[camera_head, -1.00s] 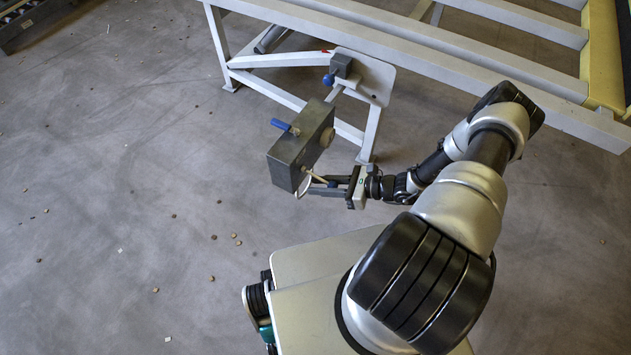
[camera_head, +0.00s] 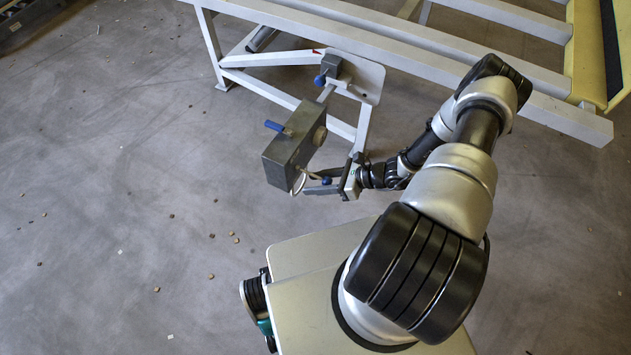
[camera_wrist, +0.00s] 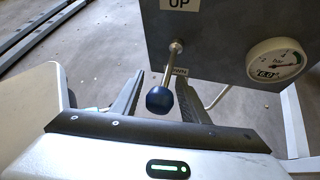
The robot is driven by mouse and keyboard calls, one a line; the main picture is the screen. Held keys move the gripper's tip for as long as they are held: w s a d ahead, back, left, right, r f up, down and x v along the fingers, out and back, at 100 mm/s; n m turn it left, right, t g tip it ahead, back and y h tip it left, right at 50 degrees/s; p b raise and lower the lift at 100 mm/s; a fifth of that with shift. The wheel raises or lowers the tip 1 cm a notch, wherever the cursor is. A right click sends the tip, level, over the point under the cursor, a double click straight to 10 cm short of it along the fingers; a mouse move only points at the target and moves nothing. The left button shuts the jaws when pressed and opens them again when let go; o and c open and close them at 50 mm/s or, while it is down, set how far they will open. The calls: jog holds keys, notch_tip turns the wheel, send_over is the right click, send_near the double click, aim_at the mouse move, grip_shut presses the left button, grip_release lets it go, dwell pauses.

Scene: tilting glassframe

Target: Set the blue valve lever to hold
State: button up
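The valve lever is a thin metal rod with a dark blue ball knob (camera_wrist: 160,100) in the wrist view. It comes off a grey control box (camera_wrist: 222,35) and its knob hangs below the UP label, near a partly hidden DOWN label. In the head view the blue knob (camera_head: 326,181) shows at my gripper (camera_head: 318,188), in front of the grey box (camera_head: 284,158). In the wrist view my gripper (camera_wrist: 160,82) is open, one dark finger on each side of the knob, with visible gaps.
A round pressure gauge (camera_wrist: 277,64) sits on the box's right side. A second blue handle (camera_head: 275,126) sticks out of the box's far side. The box is mounted by a pale steel frame (camera_head: 345,118). Open grey floor (camera_head: 120,180) lies to the left.

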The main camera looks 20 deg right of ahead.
jog(key=shift+r, duration=0.1)
jog(key=p+v, duration=0.1)
jog(key=v, duration=1.6)
jog(key=shift+d, duration=0.2)
jog(key=shift+w+r, duration=0.1)
jog(key=shift+r, duration=0.05)
